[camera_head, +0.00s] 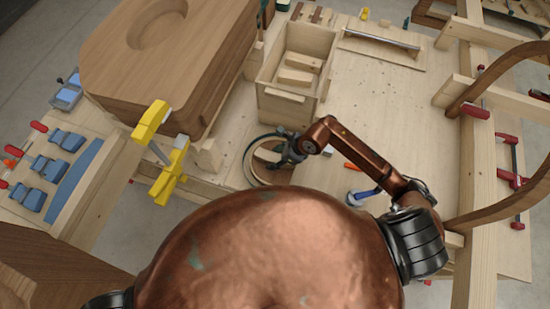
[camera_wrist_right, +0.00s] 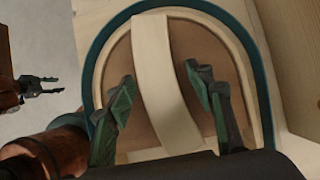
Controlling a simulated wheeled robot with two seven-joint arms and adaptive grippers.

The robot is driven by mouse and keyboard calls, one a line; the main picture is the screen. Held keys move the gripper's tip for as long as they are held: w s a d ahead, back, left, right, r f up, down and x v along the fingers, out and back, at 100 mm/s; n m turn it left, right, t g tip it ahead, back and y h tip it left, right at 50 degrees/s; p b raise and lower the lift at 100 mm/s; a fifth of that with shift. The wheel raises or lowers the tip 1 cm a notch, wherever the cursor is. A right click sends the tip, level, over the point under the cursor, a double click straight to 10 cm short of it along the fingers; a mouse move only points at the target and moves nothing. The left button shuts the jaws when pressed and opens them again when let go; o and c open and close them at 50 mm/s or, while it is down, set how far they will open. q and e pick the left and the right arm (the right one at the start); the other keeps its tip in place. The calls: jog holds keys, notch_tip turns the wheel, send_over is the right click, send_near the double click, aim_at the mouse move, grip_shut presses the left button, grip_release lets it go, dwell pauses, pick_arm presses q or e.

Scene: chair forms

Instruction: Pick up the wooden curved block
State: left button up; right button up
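In the right wrist view, the wooden curved block (camera_wrist_right: 160,70) is a pale, slightly bowed strip. It lies across a rounded form with a dark teal rim (camera_wrist_right: 91,75) and a brown inner face. My right gripper (camera_wrist_right: 163,88) is open, with one finger on each side of the block. A gap shows on both sides; the exact height above it is unclear. In the head view my right gripper (camera_head: 290,152) is over the form, hiding part of it. My left gripper (camera_wrist_right: 42,85) shows at the left of the wrist view, its jaws apart and empty.
A wooden box (camera_head: 288,108) with blocks inside stands just behind the form. A large wooden seat block (camera_head: 165,65) with yellow clamps (camera_head: 170,175) is at the left. A metal bar (camera_head: 382,38) lies at the back. Chair frames and red clamps (camera_head: 508,178) crowd the right.

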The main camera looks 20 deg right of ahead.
aim_at(271, 157)
jog(key=c, duration=1.2)
jog(key=shift+r, duration=0.1)
jog(key=shift+c, duration=0.2)
jog(key=shift+r+b, duration=0.3)
jog(key=shift+r, duration=0.1)
jog(key=r, duration=0.1)
jog(key=r+b, duration=0.1)
jog(key=shift+s+r, duration=0.25)
jog(key=shift+r, duration=0.15)
jog(key=s+a+r+p, duration=0.1)
jog(key=s+r+p, duration=0.2)
jog(key=s+r, duration=0.6)
jog(key=s, duration=0.4)
jog(key=shift+s+a+r, duration=0.15)
jog(key=shift+s+a, duration=0.05)
jog(key=shift+s, duration=0.05)
